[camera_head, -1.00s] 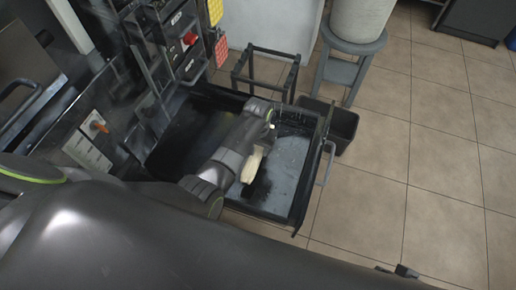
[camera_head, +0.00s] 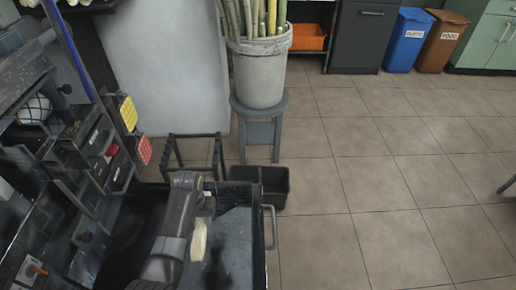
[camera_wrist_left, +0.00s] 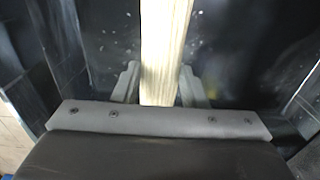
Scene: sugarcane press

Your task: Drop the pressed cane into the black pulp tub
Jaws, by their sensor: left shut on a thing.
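The pressed cane (camera_head: 199,240) is a pale, flat strip hanging below my left gripper (camera_head: 203,207) in the head view. In the left wrist view the cane (camera_wrist_left: 163,50) stands between the two grey fingers of my left gripper (camera_wrist_left: 160,88), which is shut on it. Cane and gripper are over the dark metal tray of the press (camera_head: 235,225). The black tub (camera_head: 274,200) stands on the floor just beyond the tray's far right corner, to the right of the gripper. My right gripper is not in view.
A dark open frame (camera_head: 194,136) stands left of the tub. Behind the tub, a grey stool (camera_head: 259,108) bears a bucket (camera_head: 262,72) of cane stalks. The tray has a handle (camera_head: 271,228) on its right side. The tiled floor on the right is clear.

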